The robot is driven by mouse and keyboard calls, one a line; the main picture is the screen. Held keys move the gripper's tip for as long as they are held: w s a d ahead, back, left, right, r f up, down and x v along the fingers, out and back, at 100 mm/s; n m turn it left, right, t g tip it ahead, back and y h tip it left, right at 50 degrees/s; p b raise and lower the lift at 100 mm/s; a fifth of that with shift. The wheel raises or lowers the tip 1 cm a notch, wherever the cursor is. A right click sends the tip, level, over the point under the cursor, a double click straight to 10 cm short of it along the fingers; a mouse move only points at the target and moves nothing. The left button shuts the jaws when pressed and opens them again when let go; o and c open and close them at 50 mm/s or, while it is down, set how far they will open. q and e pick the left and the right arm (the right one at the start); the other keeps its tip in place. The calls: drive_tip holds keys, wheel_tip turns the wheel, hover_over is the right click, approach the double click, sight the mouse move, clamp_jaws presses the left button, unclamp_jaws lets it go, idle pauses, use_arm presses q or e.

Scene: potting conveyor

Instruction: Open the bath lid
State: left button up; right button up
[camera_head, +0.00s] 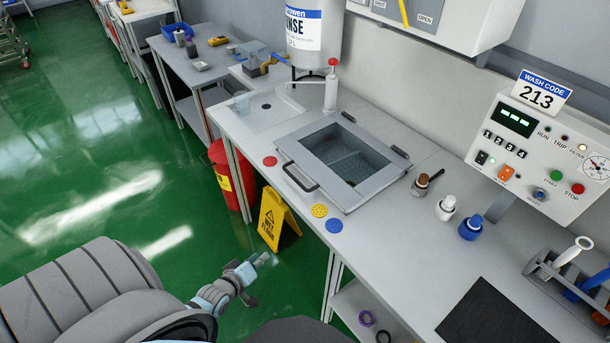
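The bath is set into the bench, and its grey lid (315,143) lies flat over it, shut. The lid is a wide frame around a window, through which a mesh-like basket (358,167) shows. A black bar handle (300,178) is on its front-left edge, and dark hinge-like blocks (400,152) are along the back. My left gripper (257,278) is low at the bottom left, over the green floor in the picture, well short of the handle and touching nothing. Its fingers are spread and empty. My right gripper is not in view.
A yellow wet-floor sign (272,218) and a red bin (222,172) stand by the bench's left edge. Coloured discs (334,226) lie before the bath. A brush (424,184) and bottles (445,207) stand right of it. A control panel (538,160) is at the right.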

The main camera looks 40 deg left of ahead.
use_arm(q)
drive_tip(key=w+a+r+n+t, duration=0.1)
drive_tip(key=w+r+n+t, duration=0.25)
drive_tip(key=r, duration=0.45)
drive_tip(key=w+a+r+n+t, duration=0.1)
drive_tip(key=w+r+n+t, duration=0.1)
drive_tip(key=w+r, duration=0.45)
drive_tip(key=b, duration=0.6)
approach(295, 181)
drive_tip(key=shift+n+g+h, duration=0.25)
drive_tip(key=shift+h, duration=0.05)
drive_tip(key=w, duration=0.1)
drive_tip(key=w+f, duration=0.1)
drive_tip(key=w, duration=0.2)
drive_tip(key=shift+w+a+f, duration=0.2)
drive_tip(key=shift+a, duration=0.2)
drive_tip(key=w+b, duration=0.1)
drive_tip(key=b, duration=0.1)
drive_tip(key=w+b, duration=0.4)
drive_tip(key=shift+w+a+f, duration=0.15)
drive_tip(key=shift+a+f, duration=0.1)
drive_tip(key=shift+a, duration=0.1)
drive_tip(key=shift+w+r+b, duration=0.1)
drive_tip(key=shift+w+b, duration=0.35)
drive_tip(key=shift+r, duration=0.1)
clamp_jaws()
